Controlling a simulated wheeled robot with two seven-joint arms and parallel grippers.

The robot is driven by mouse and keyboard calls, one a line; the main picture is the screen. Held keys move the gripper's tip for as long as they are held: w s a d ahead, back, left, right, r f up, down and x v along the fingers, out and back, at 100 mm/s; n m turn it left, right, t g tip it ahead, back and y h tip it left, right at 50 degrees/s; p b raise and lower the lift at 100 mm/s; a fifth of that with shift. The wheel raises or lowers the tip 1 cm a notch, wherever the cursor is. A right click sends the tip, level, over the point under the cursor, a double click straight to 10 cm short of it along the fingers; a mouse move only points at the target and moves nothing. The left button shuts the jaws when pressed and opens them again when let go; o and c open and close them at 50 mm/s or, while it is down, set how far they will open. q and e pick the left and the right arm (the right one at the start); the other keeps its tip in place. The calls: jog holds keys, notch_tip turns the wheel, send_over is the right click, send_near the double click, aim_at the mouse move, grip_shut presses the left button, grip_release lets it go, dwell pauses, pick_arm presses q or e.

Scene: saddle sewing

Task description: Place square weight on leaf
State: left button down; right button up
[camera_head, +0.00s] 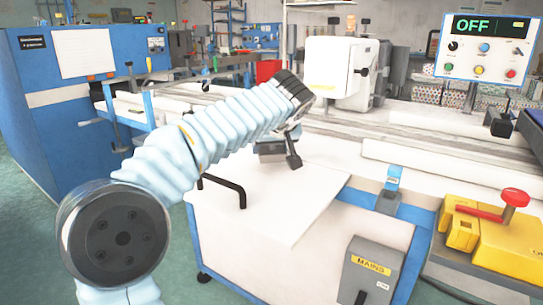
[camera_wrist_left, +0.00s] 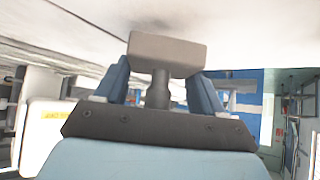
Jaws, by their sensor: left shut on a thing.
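My left arm reaches in from the left in the head view, and its left gripper (camera_head: 283,143) is low over the white panel. In the left wrist view, the blue fingers of the gripper (camera_wrist_left: 160,76) are shut on the square weight (camera_wrist_left: 168,52), a grey block with a short stem between the fingers. The weight is mostly hidden by the arm in the head view. The white flat panel (camera_head: 275,195), probably the leaf, spreads below and in front of the gripper. I cannot tell whether the weight touches it. My right gripper is out of view.
A bent black handle (camera_head: 229,184) stands at the panel's left edge. A grey mains box (camera_head: 372,272) is on the front of the machine. A yellow unit with a red knob (camera_head: 515,199) is at right. A control panel reading OFF (camera_head: 488,48) stands behind.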

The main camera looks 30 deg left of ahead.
aim_at(273, 153)
pick_arm(q)
jog(key=shift+f, duration=1.3)
jog(key=shift+f, duration=0.1)
jog(key=shift+f, duration=0.15)
jog(key=shift+c, duration=0.6)
grip_release()
jog(key=shift+r, duration=0.25)
jog(key=v, duration=1.2)
